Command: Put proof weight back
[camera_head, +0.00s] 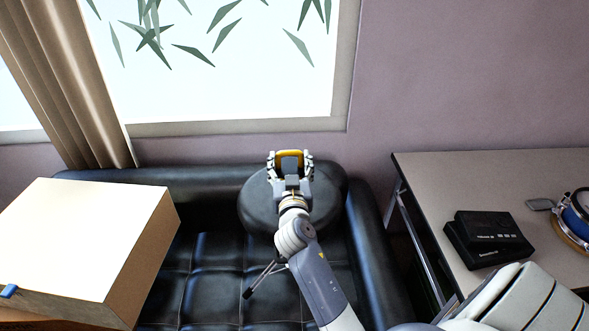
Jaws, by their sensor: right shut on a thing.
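My right gripper (290,163) is shut on a yellow-orange thing (289,154), which may be the proof weight; the fingers hide most of it. The gripper is in the upper middle of the head view, over the far part of a dark round pad (257,205). I cannot tell how high above the pad it is. My left gripper is not in view.
A pale box (85,235) with a small blue thing (8,291) at its edge is at left. On the table (440,175) at right are black devices (488,238), a small grey item (540,204) and a blue drum (580,214). The black sofa (205,285) fills the middle.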

